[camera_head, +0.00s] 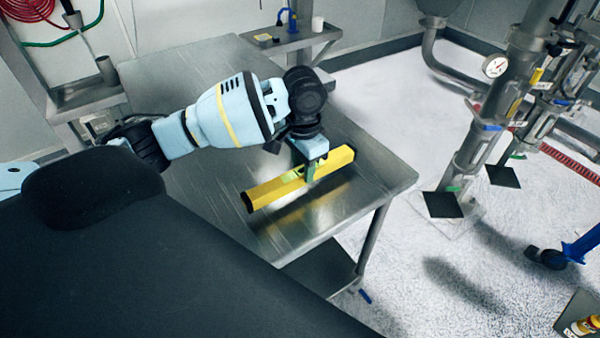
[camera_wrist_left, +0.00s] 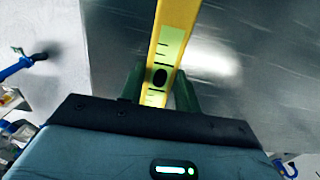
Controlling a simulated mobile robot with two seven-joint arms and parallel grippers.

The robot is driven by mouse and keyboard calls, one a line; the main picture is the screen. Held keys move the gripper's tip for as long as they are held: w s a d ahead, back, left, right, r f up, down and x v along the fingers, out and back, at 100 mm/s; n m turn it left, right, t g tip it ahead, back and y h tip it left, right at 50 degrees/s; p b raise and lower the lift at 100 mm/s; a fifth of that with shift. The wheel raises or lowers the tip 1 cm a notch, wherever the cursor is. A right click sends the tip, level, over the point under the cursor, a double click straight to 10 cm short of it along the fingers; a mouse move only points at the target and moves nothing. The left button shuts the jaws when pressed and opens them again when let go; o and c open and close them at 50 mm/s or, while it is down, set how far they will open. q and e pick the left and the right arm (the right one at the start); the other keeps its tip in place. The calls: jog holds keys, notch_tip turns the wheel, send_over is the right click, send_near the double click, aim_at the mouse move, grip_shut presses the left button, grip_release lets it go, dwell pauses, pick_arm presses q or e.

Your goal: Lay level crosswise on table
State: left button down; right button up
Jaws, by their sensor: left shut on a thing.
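The level (camera_head: 270,194) is a long yellow bar with dark ends and a pale green vial window near its middle. It lies across the right part of the metal table (camera_head: 205,215) in the head view, slanting up to the right. My left gripper (camera_head: 311,176) points down and is shut on the level near its middle. In the left wrist view the level (camera_wrist_left: 178,22) runs up between the two green fingers (camera_wrist_left: 160,88), with the vial in front of them. Whether the level touches the tabletop or is just above it, I cannot tell. My right gripper is not in view.
A small shelf (camera_head: 285,40) with a white cup (camera_head: 317,24) stands behind the table. Metal piping with a gauge (camera_head: 495,66) stands on the right beyond open floor. The tabletop left of the level is mostly clear. A lower shelf (camera_head: 322,272) shows under the table.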

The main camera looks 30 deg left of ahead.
aim_at(300, 167)
pick_arm(q)
jog(key=shift+w+a, duration=0.15)
jog(key=shift+a, duration=0.15)
jog(key=f, duration=0.3)
jog(key=shift+w+a, duration=0.1)
jog(key=shift+a, duration=0.25)
jog(key=shift+f, duration=0.25)
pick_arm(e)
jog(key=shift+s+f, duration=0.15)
pick_arm(q)
jog(key=shift+f, duration=0.1)
jog(key=c, duration=1)
grip_release()
notch_tip(300, 167, up, 11)
jog(key=shift+r+p, duration=0.15)
jog(key=shift+p, duration=0.25)
jog(key=shift+r, duration=0.4)
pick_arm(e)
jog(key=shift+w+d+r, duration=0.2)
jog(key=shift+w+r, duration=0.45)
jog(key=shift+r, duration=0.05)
